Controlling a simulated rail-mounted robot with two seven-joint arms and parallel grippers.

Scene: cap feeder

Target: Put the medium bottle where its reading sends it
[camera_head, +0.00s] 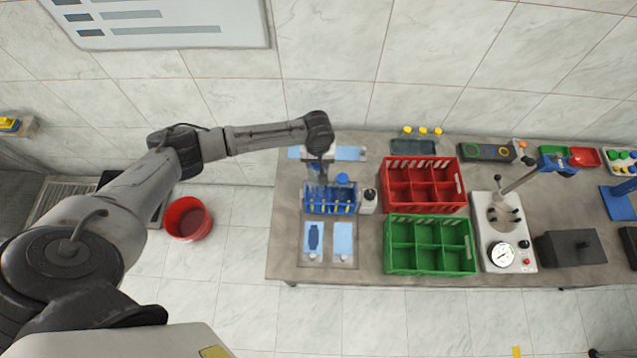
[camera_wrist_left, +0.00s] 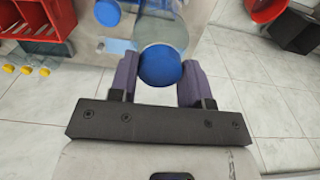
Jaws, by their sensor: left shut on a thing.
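My left gripper (camera_head: 322,182) is over the back of the blue rack (camera_head: 318,207) in the head view. In the left wrist view, its purple fingers (camera_wrist_left: 160,88) are shut on a clear bottle with a blue cap (camera_wrist_left: 160,66). The head view does not show the held bottle clearly behind the gripper, and I cannot tell whether it is clear of the rack. Another blue cap (camera_head: 342,179) stands just right of the gripper. The red crate (camera_head: 423,205) and the green crate (camera_head: 430,271), both with compartments, stand to the right. My right gripper is not in view.
A white device with a dial (camera_head: 501,254) stands right of the crates. A small white unit (camera_head: 368,207) sits beside the rack. Light blue pads (camera_head: 342,238) lie in front. A dark tray with yellow caps (camera_head: 413,147) is at the back. A red bin (camera_head: 187,218) stands left, off the table.

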